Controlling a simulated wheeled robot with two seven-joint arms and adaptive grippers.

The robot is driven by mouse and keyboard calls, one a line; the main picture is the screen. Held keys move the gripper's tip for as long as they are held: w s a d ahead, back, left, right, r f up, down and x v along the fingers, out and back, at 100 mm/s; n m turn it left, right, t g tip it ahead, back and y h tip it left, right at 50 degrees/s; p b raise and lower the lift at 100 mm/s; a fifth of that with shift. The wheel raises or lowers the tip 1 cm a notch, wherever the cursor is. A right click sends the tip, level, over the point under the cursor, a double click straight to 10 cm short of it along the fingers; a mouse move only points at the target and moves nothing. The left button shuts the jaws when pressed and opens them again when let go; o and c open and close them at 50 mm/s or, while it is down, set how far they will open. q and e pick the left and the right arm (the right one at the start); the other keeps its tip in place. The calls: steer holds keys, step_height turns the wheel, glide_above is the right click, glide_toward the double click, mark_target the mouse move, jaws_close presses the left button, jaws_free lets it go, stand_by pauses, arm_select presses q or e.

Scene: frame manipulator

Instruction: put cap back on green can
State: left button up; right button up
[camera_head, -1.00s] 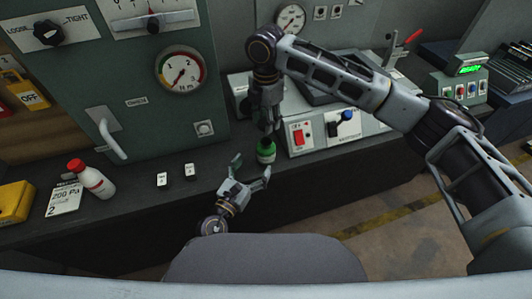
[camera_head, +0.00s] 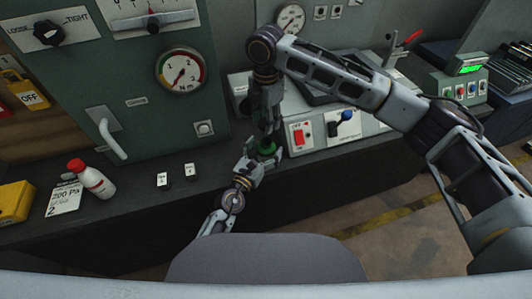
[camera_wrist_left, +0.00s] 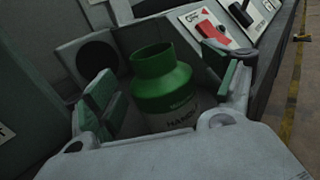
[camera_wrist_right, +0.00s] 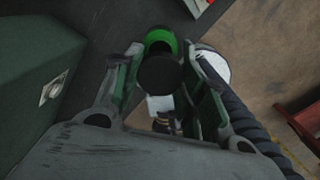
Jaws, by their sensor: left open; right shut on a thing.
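The green can (camera_head: 266,146) stands upright on the dark bench ledge. In the left wrist view the can (camera_wrist_left: 163,88) shows an open, uncapped neck and a pale lower band with lettering. My left gripper (camera_head: 266,160) is open, with its green-padded fingers on either side of the can; gaps show between the fingers and the can. My right gripper (camera_head: 268,129) points down just above the can. In the right wrist view it is shut on a round black cap (camera_wrist_right: 158,75), with the can's open green mouth (camera_wrist_right: 160,42) partly hidden beyond. The cap is apart from the can.
A control box with a red switch (camera_head: 298,135) and a blue lever (camera_head: 345,116) stands close right of the can. Two small labelled blocks (camera_head: 162,180) and a white bottle with a red top (camera_head: 92,178) are left on the ledge.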

mark_target(267, 142)
arm_select(q)
steer(key=shift+w+d, duration=0.15)
steer(key=shift+w, duration=0.1)
steer(key=c, duration=1.5)
steer(key=shift+c, duration=0.2)
arm_select(e)
steer(key=shift+f, duration=2.5)
steer(key=shift+f, duration=0.9)
steer(key=shift+f, duration=0.5)
arm_select(q)
steer(key=shift+d+r, duration=0.1)
arm_select(e)
steer(key=shift+o, duration=0.3)
steer(key=shift+s+d+f, duration=0.1)
steer(key=shift+f, duration=0.4)
steer(key=shift+o, duration=0.3)
